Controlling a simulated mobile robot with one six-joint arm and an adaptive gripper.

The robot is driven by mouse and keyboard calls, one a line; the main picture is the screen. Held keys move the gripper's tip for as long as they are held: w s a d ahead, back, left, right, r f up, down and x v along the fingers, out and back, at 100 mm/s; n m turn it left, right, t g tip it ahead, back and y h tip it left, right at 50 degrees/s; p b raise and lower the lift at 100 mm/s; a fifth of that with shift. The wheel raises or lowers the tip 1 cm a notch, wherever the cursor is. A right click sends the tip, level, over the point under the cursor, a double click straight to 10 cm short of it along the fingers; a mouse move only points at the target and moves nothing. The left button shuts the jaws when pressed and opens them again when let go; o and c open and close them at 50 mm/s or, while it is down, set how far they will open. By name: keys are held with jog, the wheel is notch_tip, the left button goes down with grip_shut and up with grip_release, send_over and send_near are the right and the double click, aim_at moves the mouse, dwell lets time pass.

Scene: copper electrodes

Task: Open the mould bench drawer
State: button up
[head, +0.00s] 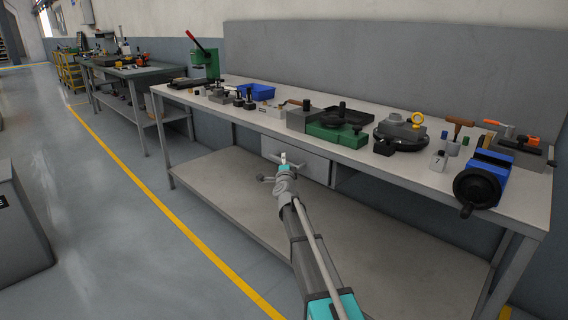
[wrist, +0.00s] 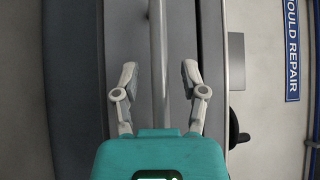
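The mould bench (head: 205,166) has a light worktop and a lower shelf. Its grey drawer (head: 314,165) hangs under the worktop near the middle and looks shut. My gripper (head: 284,160) is in front of the drawer and hides part of its front and handle. In the wrist view, my gripper (wrist: 159,74) is open. A pale bar handle (wrist: 158,45) runs lengthwise between its two fingers, with a visible gap on each side. The grey drawer front (wrist: 180,40) lies behind the bar.
The lower shelf (head: 225,175) is bare. A grey block (head: 22,225) stands at the left. The floor between is clear. A blue sign (wrist: 292,45) is on the wall.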

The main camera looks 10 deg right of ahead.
grip_shut()
jog(key=shift+a, duration=0.15)
jog(key=shift+s, duration=0.1)
jog(key=shift+s, duration=0.1)
